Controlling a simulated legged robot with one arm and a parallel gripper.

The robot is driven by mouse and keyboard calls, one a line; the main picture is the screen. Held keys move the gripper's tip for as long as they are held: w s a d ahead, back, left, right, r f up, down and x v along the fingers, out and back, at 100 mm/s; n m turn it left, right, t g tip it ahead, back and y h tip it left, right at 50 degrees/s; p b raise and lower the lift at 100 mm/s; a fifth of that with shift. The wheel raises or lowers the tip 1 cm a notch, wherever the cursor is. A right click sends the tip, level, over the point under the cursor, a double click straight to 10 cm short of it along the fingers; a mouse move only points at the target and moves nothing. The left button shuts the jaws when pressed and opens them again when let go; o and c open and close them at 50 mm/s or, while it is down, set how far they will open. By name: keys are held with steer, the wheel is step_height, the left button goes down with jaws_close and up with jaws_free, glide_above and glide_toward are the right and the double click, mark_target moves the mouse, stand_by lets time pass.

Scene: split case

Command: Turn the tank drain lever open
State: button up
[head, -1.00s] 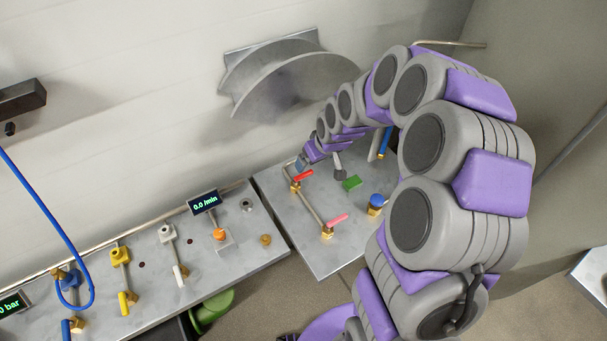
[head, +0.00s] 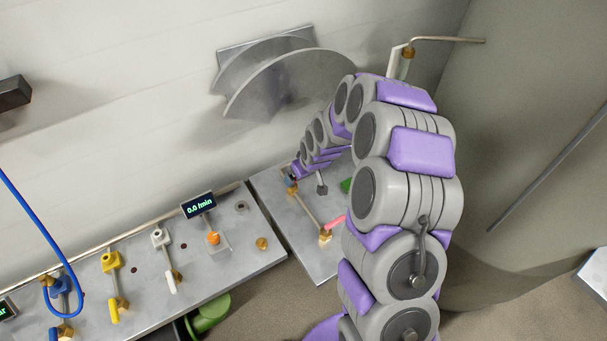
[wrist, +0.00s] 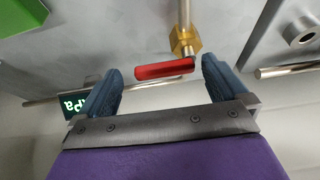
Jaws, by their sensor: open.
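A red lever (wrist: 165,70) on a brass valve (wrist: 185,40) lies between the two blue-grey fingers of my gripper (wrist: 161,68) in the wrist view. The gripper is open, with a gap beside the lever at each finger. In the head view, my gripper (head: 291,183) is at the back left of the right-hand panel and hides the red lever. A pink lever (head: 334,222) on another brass valve (head: 325,238) sits nearer on the same pipe. I cannot tell from any label which lever is the tank drain.
A green block (head: 346,185) is partly hidden behind my arm. A left-hand bench (head: 225,245) carries several valves and a small display (head: 198,204). A curved metal piece (head: 285,80) sticks out from the wall above. A lit display (wrist: 73,103) shows behind the left finger.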

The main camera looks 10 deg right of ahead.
steer(key=shift+a, duration=0.3)
steer(key=shift+c, duration=0.6)
steer(key=shift+a, duration=0.1)
steer(key=c, duration=0.9)
steer(key=shift+c, duration=0.2)
